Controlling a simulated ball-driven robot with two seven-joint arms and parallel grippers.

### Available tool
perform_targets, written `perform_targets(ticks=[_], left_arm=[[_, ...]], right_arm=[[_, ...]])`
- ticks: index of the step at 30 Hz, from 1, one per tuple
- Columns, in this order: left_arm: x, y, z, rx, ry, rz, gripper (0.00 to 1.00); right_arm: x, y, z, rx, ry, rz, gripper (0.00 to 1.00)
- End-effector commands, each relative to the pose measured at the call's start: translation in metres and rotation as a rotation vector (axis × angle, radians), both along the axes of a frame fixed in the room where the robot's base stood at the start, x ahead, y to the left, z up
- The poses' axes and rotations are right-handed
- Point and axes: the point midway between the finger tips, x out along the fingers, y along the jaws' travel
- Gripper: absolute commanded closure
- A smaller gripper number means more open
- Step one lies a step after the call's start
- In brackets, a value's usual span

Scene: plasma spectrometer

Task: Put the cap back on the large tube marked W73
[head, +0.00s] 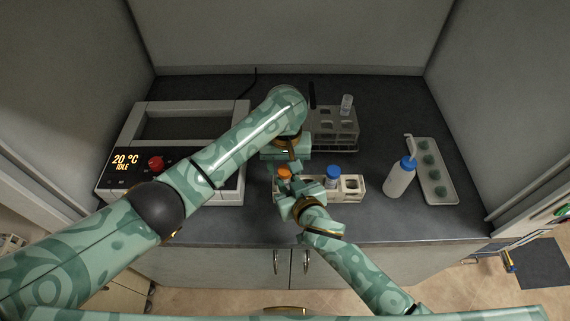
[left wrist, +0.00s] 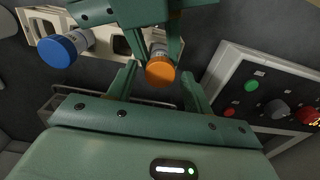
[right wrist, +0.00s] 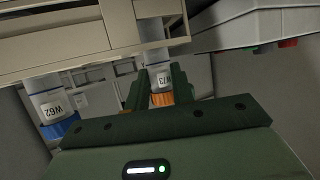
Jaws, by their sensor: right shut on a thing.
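The large tube marked W73 (right wrist: 160,73) stands in the beige rack (head: 369,190), with its orange cap (left wrist: 160,72) on its top end; I cannot tell how tightly it sits. The cap also shows in the head view (head: 284,172). My right gripper (right wrist: 160,68) is shut on the tube just below the cap. My left gripper (left wrist: 159,69) is open, its fingers on either side of the cap with gaps showing. In the head view, my arms hide much of the tube.
A tube marked W62 (right wrist: 50,105) with a blue cap (head: 333,172) stands in the same rack. A grey rack (head: 345,128) stands behind. A wash bottle (head: 398,180) and a tray (head: 440,188) are at the right. A heater unit (head: 232,187) is at the left.

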Motion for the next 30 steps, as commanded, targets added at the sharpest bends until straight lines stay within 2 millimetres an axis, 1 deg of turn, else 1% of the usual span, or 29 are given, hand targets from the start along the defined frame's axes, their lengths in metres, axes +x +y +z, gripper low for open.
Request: perform_targets(ticks=[1,2,3,5,13,16,17,20,24,27,30], left_arm=[[0.0,0.0001,0.0001,0.0,0.0,0.0,0.6],[0.0,0.0001,0.0001,0.0,0.0,0.0,0.69],[0.0,0.0001,0.0001,0.0,0.0,0.0,0.8],[0.0,0.0,0.0002,0.0,0.0,0.0,0.96],[0.0,0.0,0.0003,0.0,0.0,-0.003,0.97],[0.0001,0.0001,0.0003,0.0,0.0,-0.081,0.98],[0.0001,0.0,0.0002,0.0,0.0,-0.132,0.98],[0.0001,0.0001,0.0001,-0.001,0.0,-0.381,0.98],[0.0001,0.0001,-0.0001,-0.001,0.002,-0.78,0.98],[0.0004,0.0004,-0.0002,0.0,0.002,-1.004,0.98],[0.0005,0.0005,-0.0002,-0.001,0.003,-1.14,0.98]], right_arm=[[0.0,0.0,0.0,0.0,0.0,0.0,1.0],[0.0,0.0,0.0,0.0,0.0,0.0,1.0],[0.0,0.0,0.0001,0.0,0.0,0.0,1.0],[0.0,0.0,0.0,0.0,0.0,0.0,1.0],[0.0001,-0.0001,0.0001,0.0,0.0,0.0,1.0],[0.0001,-0.0001,0.0001,0.0,0.0,0.0,1.0],[0.0001,-0.0001,0.0001,0.0,0.0,0.0,1.0],[0.0,-0.0001,0.0,0.0,0.0,0.0,1.0],[0.0,-0.0001,0.0,0.0,0.0,0.0,1.0],[0.0,-0.0001,0.0,0.0,0.0,0.0,1.0],[0.0,-0.0001,0.0,0.0,0.0,0.0,1.0]])
